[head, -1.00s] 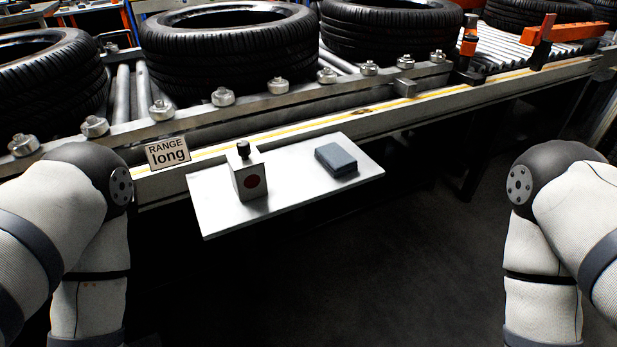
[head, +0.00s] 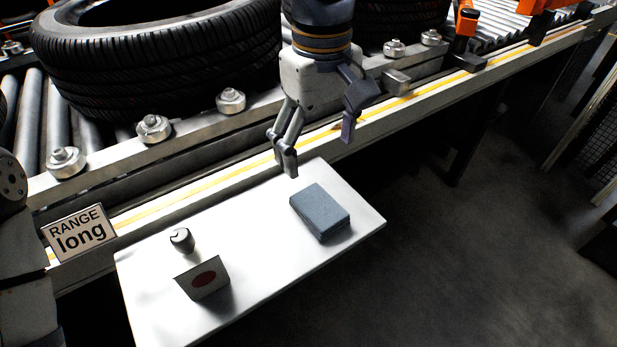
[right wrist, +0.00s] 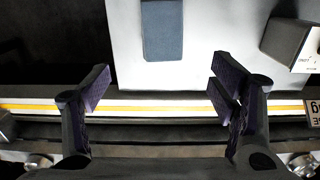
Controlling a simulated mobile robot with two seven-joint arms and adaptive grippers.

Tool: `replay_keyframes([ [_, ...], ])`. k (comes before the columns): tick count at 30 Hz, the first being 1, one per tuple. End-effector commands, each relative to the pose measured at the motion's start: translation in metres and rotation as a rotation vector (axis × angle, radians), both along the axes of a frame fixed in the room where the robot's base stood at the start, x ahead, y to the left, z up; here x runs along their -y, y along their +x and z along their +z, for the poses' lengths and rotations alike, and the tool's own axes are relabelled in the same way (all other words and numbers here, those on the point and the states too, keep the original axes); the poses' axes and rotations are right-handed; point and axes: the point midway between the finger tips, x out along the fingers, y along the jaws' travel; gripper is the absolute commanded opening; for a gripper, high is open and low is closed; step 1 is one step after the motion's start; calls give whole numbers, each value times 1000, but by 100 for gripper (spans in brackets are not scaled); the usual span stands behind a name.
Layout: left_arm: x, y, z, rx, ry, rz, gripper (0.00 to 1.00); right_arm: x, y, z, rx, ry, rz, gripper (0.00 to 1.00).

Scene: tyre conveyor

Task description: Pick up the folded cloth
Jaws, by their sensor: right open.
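The folded cloth (head: 321,211) is a blue-grey rectangular block lying flat on the white shelf (head: 262,254), near its right end. It also shows at the top of the right wrist view (right wrist: 162,30), partly cut off by the frame edge. My right gripper (head: 320,158) hangs above the conveyor's edge, just behind the cloth in the head view. Its fingers are spread apart with nothing between them. In the right wrist view the open fingers (right wrist: 165,90) stand to either side, short of the cloth and not touching it. My left gripper is out of view.
A grey box with a red dot (head: 203,278) and a black-and-white knob (head: 182,240) are on the shelf's left part. A "RANGE long" sign (head: 79,232) is on the conveyor edge. Large tyres (head: 160,55) lie on the rollers behind. Dark floor is clear at right.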

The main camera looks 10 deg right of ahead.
Motion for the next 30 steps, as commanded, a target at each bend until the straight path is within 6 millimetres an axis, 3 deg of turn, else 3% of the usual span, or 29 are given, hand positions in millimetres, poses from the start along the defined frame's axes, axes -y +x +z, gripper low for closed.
replay_keyframes([
  [9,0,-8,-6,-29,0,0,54,1,-2,-62,-9,-1,0,78],
  [13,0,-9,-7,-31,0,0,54,1,-4,-76,-5,-1,0,78],
  [19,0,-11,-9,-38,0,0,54,1,-11,-114,-6,-1,0,78],
  [28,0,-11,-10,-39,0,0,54,1,-10,-121,0,0,-1,78],
  [30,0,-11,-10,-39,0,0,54,1,-10,-121,0,0,-1,62],
])
